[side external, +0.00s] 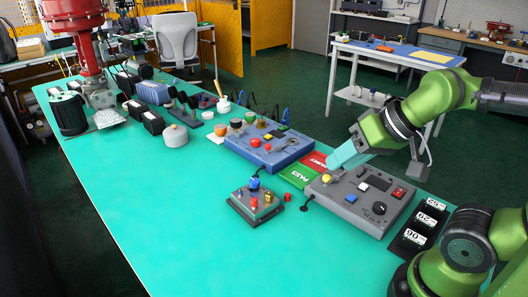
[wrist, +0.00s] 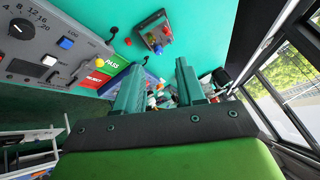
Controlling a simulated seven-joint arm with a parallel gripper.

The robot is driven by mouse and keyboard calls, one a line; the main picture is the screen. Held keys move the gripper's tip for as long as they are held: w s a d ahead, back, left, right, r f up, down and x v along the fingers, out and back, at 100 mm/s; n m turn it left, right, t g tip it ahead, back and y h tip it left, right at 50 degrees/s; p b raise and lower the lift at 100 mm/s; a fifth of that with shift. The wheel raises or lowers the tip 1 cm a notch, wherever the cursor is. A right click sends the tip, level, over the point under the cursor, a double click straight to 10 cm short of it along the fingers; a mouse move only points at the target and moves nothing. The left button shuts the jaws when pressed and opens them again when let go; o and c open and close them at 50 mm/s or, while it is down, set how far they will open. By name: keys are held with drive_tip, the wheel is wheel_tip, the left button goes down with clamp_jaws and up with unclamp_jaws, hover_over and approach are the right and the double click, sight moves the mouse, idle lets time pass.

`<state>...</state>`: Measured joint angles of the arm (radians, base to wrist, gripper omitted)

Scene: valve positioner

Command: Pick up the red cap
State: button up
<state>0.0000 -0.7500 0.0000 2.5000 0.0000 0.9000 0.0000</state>
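A small red cap (side external: 288,197) stands on the teal table just right of a small grey positioner block (side external: 256,211). The block carries a blue knob (side external: 254,183) and small brass, yellow and red parts. In the wrist view the red cap (wrist: 127,41) lies left of the positioner block (wrist: 155,35). My gripper (side external: 333,164) is above the grey control box, to the right of and higher than the cap. In the wrist view its two teal fingers (wrist: 158,66) are apart with nothing held between them.
A grey control box (side external: 358,198) with knobs and a yellow button stands right of the cap. Green PASS and red cards (side external: 299,176) lie behind. A blue box (side external: 268,148) stands further back, and a black numbered rack (side external: 418,228) is at right. The table's front left is clear.

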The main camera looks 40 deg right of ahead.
drive_tip(key=shift+c, duration=0.4)
drive_tip(key=g+h, duration=0.2)
drive_tip(key=g, duration=0.5)
hover_over(288, 194)
wheel_tip(288, 194, down, 18)
drive_tip(key=shift+f, duration=3.05)
clamp_jaws()
